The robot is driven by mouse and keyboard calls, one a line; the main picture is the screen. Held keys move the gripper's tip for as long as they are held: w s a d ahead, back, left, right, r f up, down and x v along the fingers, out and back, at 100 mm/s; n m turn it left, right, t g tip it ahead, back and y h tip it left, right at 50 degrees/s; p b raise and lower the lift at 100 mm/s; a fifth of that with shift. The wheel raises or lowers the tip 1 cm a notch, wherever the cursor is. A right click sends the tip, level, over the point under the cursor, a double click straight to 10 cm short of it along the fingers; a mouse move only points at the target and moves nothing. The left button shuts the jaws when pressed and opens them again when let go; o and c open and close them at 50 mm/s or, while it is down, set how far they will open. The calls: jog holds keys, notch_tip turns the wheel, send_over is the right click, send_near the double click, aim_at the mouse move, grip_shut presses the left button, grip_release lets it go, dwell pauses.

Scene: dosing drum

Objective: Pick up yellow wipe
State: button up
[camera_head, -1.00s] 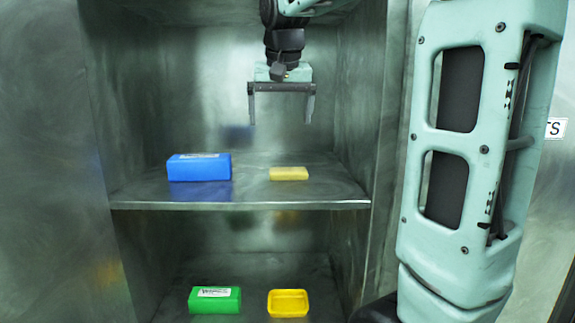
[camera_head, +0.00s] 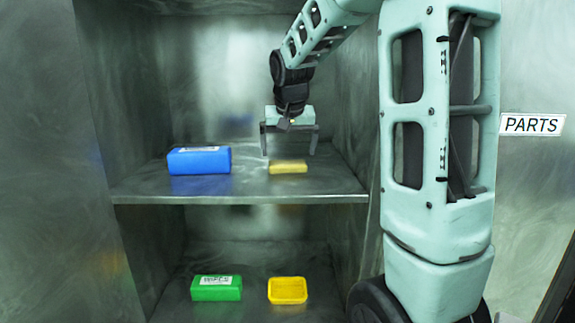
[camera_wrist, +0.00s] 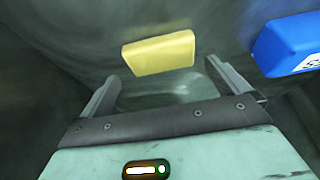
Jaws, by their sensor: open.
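The yellow wipe (camera_head: 288,167) is a small pale yellow block lying flat on the upper metal shelf, right of the blue box. It also shows in the wrist view (camera_wrist: 158,53), ahead of the fingers and roughly between their lines. My gripper (camera_head: 289,153) points down just above the wipe, its fingers apart and empty. In the wrist view my gripper (camera_wrist: 163,78) has its two fingers spread wide. Whether the fingertips are level with the wipe I cannot tell.
The blue box (camera_head: 199,160) stands left on the same shelf (camera_head: 240,196); it is at the upper right in the wrist view (camera_wrist: 290,45). Below are a green box (camera_head: 216,288) and a yellow tray (camera_head: 288,282). Metal walls enclose the cabinet's sides.

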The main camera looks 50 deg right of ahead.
aim_at(287, 163)
jog(key=p+x, duration=0.1)
jog(key=x, duration=0.3)
jog(key=shift+w+f, duration=0.1)
jog(key=shift+f, duration=0.05)
jog(key=c, duration=0.7)
notch_tip(287, 163, up, 10)
jog(key=shift+r+b, duration=0.1)
jog(key=shift+b, duration=0.75)
jog(key=shift+o, duration=0.9)
jog(key=shift+c, duration=0.5)
